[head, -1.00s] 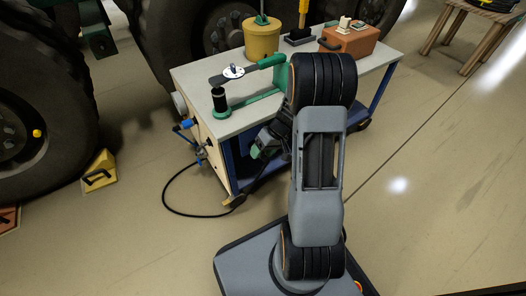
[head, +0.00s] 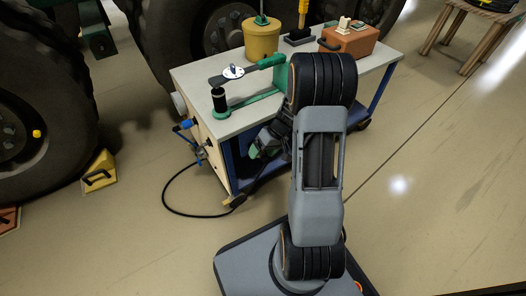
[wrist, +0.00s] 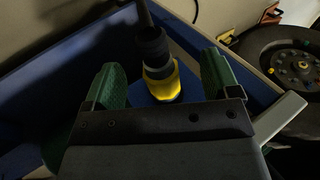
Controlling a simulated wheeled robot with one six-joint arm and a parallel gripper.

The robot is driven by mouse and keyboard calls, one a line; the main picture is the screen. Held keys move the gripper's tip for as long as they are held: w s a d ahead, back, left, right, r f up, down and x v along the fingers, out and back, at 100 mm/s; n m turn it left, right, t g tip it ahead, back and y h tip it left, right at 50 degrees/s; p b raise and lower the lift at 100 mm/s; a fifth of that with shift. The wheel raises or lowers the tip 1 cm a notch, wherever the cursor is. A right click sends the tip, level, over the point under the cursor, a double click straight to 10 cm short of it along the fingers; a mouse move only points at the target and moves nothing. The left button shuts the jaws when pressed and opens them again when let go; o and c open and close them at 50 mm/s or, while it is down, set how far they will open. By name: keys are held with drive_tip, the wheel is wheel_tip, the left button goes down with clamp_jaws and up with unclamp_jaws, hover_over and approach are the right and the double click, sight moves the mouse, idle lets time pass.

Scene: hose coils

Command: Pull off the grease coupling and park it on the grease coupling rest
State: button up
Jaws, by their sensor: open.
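In the wrist view a coupling with a yellow collar (wrist: 161,82) and a dark ribbed sleeve stands between my gripper's (wrist: 160,76) two green fingers, with a gap on each side. A dark hose or rod runs up from it. A blue surface lies under the collar. My gripper is open. In the head view my gripper (head: 262,147) is low beside the trolley, partly hidden by my arm. The coupling is hidden there. I cannot pick out the grease coupling rest.
The trolley (head: 224,130) carries a yellow bucket (head: 261,42), an orange box (head: 348,40) and a green-handled tool. Blue fittings (head: 186,125) and a looping black hose (head: 178,207) are at its left end. Large tyres stand behind and left.

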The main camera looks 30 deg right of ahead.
drive_tip(key=shift+d+r, duration=0.1)
drive_tip(key=shift+r, duration=0.15)
drive_tip(key=shift+p+v, duration=1.25)
drive_tip(key=shift+v, duration=0.55)
drive_tip(key=shift+r, duration=0.1)
drive_tip(key=w+p+v, duration=0.1)
drive_tip(key=p+v, duration=0.4)
drive_tip(key=v, duration=0.8)
drive_tip(key=shift+s+d+r, duration=0.25)
drive_tip(key=shift+s+r, duration=0.1)
drive_tip(key=shift+s, duration=0.2)
